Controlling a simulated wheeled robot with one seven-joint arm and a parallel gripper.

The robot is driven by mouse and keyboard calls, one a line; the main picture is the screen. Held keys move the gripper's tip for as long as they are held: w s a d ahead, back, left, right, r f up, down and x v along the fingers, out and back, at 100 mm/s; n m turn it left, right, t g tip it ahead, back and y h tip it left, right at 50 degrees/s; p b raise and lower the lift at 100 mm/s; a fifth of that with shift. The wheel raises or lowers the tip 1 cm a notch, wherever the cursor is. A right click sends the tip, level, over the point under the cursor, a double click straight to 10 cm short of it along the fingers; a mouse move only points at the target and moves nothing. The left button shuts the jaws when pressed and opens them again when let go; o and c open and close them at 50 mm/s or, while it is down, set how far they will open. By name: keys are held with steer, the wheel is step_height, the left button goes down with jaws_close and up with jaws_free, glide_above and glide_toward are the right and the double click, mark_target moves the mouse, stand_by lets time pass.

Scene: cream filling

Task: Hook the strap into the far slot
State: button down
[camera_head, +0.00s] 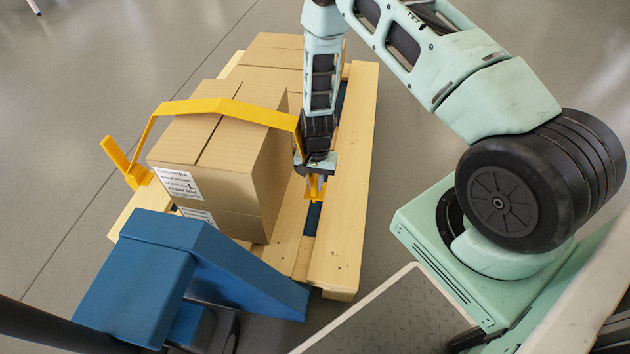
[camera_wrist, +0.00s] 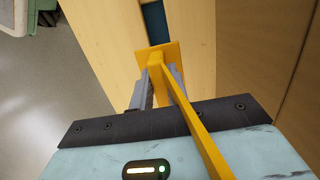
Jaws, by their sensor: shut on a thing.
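The yellow strap (camera_head: 230,108) lies over the top of the front cardboard boxes (camera_head: 225,160). Its left end (camera_head: 118,157) hangs past the left side of the boxes, near the pallet. My gripper (camera_head: 317,182) is shut on the strap's right end, low beside the boxes' right side. In the wrist view the strap (camera_wrist: 195,122) runs from the jaws to the lower right, and its flat yellow end (camera_wrist: 172,52) sticks out beyond the fingers. A dark blue gap between the pallet planks (camera_head: 313,217) shows just below the gripper; it also shows in the wrist view (camera_wrist: 154,22). Contact with it cannot be told.
The wooden pallet (camera_head: 350,170) carries more boxes (camera_head: 275,58) at the back. A blue machine part (camera_head: 165,255) stands close in front of the pallet. Grey floor (camera_head: 420,150) is clear to the pallet's right. The box wall is close beside my gripper.

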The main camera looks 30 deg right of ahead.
steer(key=shift+f+b, duration=2.15)
steer(key=shift+f, duration=0.6)
steer(key=shift+f+b, duration=0.8)
steer(key=shift+f, duration=0.75)
steer(key=c, duration=1.3)
jaws_free()
